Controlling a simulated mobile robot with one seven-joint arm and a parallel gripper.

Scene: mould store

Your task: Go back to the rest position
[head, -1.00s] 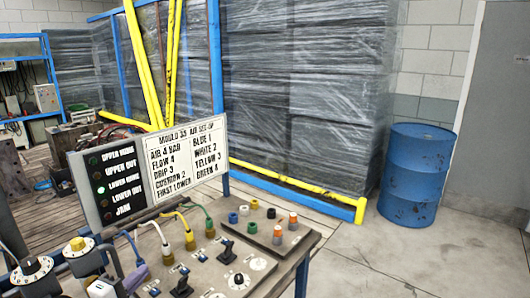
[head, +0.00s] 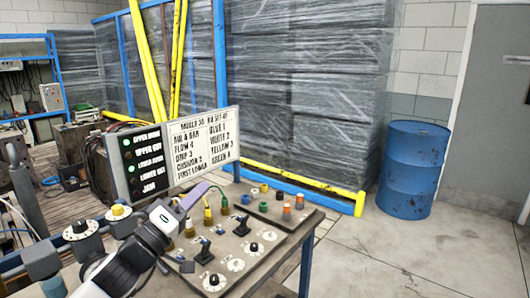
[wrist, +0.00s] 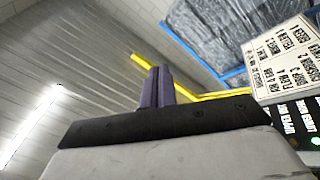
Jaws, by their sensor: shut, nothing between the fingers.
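My gripper (head: 188,203) is in front of the sign board, over the left part of the control panel (head: 262,232). Its purple fingers are shut together with nothing between them; they also show in the wrist view (wrist: 156,88), pointing up past the black palm. In the head view my white and black wrist hides the left part of the panel. The fingers look apart from the board, but I cannot tell the exact gap to the hoses.
The sign board (head: 203,148) stands behind the panel, with lamps at its left. Green and yellow hoses (head: 208,208), knobs and levers stand close to my gripper. A blue drum (head: 411,170) stands at right. Wrapped stacks (head: 330,95) stand behind a blue and yellow frame (head: 300,187). Floor at right is clear.

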